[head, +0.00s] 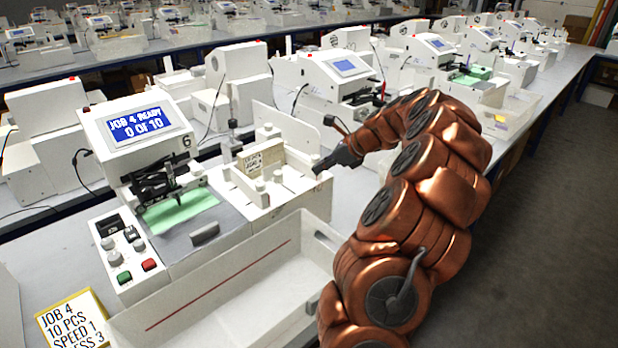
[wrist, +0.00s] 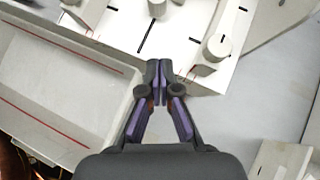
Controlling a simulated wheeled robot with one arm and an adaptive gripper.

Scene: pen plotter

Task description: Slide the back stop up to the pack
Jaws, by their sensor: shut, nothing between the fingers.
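The pack (head: 262,158) is a cream block with printing on its face, standing in the white feeder bed (head: 255,215) of the plotter. Several white knobbed pieces stand around it; I cannot tell for certain which is the back stop. One white knob (wrist: 215,47) stands on the bed just right of my fingertips in the wrist view, apart from them. My gripper (head: 318,169) is at the right end of the bed in the head view. Its fingers (wrist: 158,72) are shut and empty. The pack is not clearly seen in the wrist view.
The plotter screen (head: 145,123) reads "JOB 4 READY 0 OF 10". A white bin with a red line (head: 215,285) lies in front of the machine. A job card (head: 78,322) lies at lower left. Other white machines (head: 345,80) stand close behind.

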